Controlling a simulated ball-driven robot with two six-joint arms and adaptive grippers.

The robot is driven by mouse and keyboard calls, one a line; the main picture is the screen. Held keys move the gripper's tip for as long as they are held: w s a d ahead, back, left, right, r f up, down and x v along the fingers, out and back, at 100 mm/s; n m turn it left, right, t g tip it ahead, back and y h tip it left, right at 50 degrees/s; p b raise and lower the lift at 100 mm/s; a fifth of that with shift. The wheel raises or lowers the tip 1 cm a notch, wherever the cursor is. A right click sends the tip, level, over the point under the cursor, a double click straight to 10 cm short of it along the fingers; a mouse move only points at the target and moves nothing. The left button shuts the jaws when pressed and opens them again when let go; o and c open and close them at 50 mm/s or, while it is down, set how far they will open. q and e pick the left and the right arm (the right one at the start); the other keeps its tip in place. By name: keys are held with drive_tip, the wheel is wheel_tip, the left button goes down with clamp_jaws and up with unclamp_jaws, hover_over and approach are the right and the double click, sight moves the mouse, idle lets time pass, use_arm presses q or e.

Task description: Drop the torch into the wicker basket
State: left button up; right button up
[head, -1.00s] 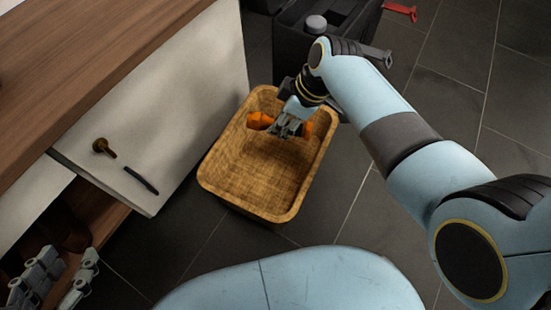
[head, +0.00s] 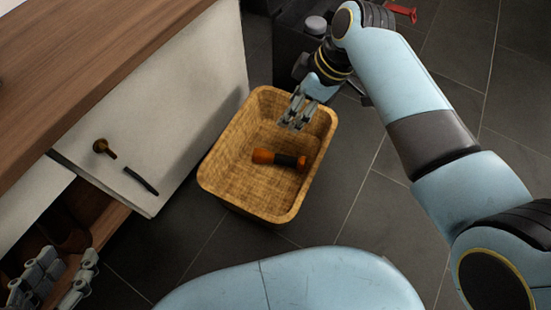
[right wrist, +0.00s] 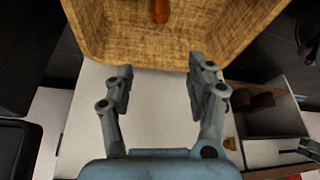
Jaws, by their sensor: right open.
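The torch (head: 280,159), orange at the head with a black grip, lies on the bottom of the wicker basket (head: 222,190). The basket stands on the dark floor beside the cabinet. My right gripper (head: 294,123) is open and empty above the far part of the basket, apart from the torch. In the right wrist view, the open fingers (right wrist: 158,80) show with nothing between them, and the orange torch (right wrist: 160,11) shows in the basket (right wrist: 233,22) at the top edge. My left gripper (head: 50,278) is at the lower left; its jaw state is unclear.
A black box (head: 285,38) and a red tool (head: 402,12) are behind. Tiled floor is free at right.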

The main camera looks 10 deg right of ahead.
drive_tip(key=v, duration=0.5)
drive_tip(key=shift+d+r, duration=0.1)
